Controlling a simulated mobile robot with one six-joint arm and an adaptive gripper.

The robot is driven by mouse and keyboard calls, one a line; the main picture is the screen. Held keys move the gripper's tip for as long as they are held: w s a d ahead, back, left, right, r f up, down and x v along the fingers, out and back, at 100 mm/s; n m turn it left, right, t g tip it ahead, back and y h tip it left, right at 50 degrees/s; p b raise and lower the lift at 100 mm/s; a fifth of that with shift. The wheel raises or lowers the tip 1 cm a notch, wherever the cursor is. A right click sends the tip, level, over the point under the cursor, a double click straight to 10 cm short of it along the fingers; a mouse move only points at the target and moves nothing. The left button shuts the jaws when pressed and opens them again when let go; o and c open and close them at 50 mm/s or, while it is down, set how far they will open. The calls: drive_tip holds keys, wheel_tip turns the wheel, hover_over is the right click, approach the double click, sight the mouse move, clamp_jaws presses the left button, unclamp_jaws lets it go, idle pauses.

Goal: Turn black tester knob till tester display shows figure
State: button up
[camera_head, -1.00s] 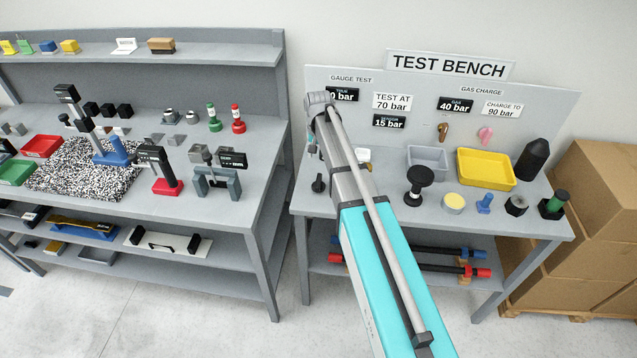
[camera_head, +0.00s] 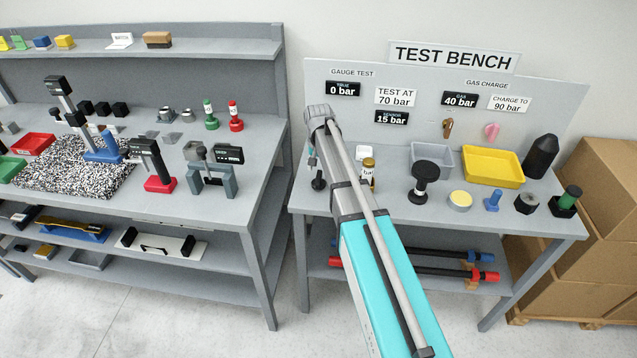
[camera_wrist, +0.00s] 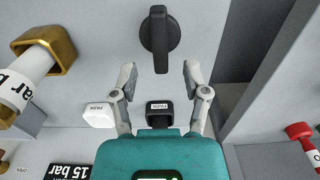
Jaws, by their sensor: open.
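The black knob (camera_wrist: 160,38) shows in the wrist view as a round base with a raised bar across it, just beyond my fingertips. In the head view a small black knob (camera_head: 318,182) stands at the left front of the test bench. My gripper (camera_wrist: 159,73) is open and empty, its two fingers either side of the knob's line but short of it and apart from it. In the head view my arm hides most of the gripper. The display marked TRUE (camera_head: 343,88) reads 0 bar. The sensor display (camera_head: 391,118) reads 15 bar.
A brass and white gauge-like part (camera_head: 367,172) stands right of my arm. A white block (camera_wrist: 99,115) and a black block (camera_wrist: 159,113) lie near my fingers. A black stamp-shaped part (camera_head: 425,175), grey tray (camera_head: 433,172) and yellow tray (camera_head: 492,178) are farther right.

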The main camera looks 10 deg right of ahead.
sight(318, 177)
drive_tip(key=shift+f+b, duration=2.3)
drive_tip(key=shift+f, duration=0.3)
clamp_jaws()
